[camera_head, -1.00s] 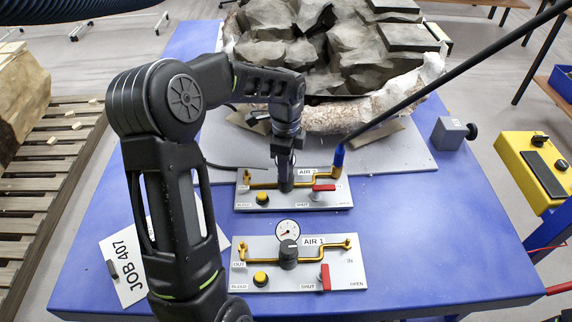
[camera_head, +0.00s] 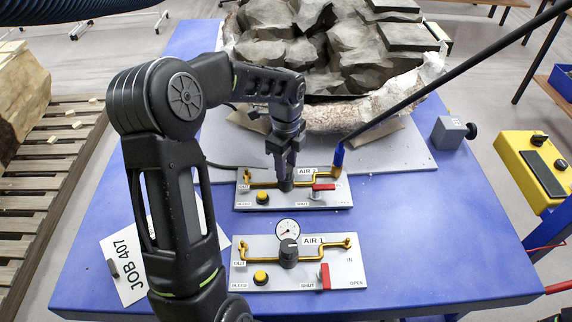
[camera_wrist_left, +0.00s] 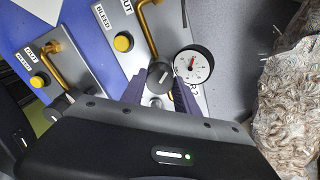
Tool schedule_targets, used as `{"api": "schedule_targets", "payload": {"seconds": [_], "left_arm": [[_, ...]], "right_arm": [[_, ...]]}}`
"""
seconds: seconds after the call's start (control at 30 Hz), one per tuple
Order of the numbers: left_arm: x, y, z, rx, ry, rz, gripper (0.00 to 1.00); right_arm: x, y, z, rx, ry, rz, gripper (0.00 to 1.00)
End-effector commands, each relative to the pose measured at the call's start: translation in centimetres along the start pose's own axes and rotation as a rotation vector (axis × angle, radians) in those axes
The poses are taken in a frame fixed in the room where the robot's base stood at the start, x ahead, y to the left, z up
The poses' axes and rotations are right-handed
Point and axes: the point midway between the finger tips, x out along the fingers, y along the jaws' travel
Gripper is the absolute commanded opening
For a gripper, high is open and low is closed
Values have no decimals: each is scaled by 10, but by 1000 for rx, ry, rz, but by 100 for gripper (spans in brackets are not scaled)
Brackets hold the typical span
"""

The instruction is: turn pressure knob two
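The AIR 2 panel (camera_head: 330,202) lies on the blue table behind the AIR 1 panel (camera_head: 350,278). Its black pressure knob (camera_head: 286,185) sits on the brass pipe, directly below my left gripper (camera_head: 285,172). In the left wrist view, the knob (camera_wrist_left: 160,74) with a white pointer line shows between the two parted fingertips of the left gripper (camera_wrist_left: 161,84); contact cannot be told. The AIR 2 gauge (camera_wrist_left: 193,65) with a red needle is beside the right finger there; in the head view the gripper hides it. My right gripper is not in view.
AIR 2 has a yellow bleed button (camera_head: 262,198) and red lever (camera_head: 323,187). A black hose (camera_head: 440,85) with a blue end meets its pipe at right. AIR 1's knob (camera_head: 288,254) stands in front. A large fossil block (camera_head: 335,60) lies behind.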

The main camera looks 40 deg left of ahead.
Motion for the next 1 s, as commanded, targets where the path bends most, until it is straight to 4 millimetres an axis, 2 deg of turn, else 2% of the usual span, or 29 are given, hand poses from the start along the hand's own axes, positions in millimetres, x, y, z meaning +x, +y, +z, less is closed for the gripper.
{"api": "schedule_targets", "payload": {"seconds": [0.03,0.23,0.57,0.73,1.0], "left_arm": [[0,0,0,0,0,-1,41],[0,0,0,-1,0,0,57],[-3,0,0,-1,-1,-1,58],[-21,-1,0,-1,-2,-3,58],[-64,-1,0,0,-1,-3,58]], "right_arm": [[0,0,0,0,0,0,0],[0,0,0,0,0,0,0],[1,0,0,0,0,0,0],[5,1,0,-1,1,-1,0],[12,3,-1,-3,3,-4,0]]}}
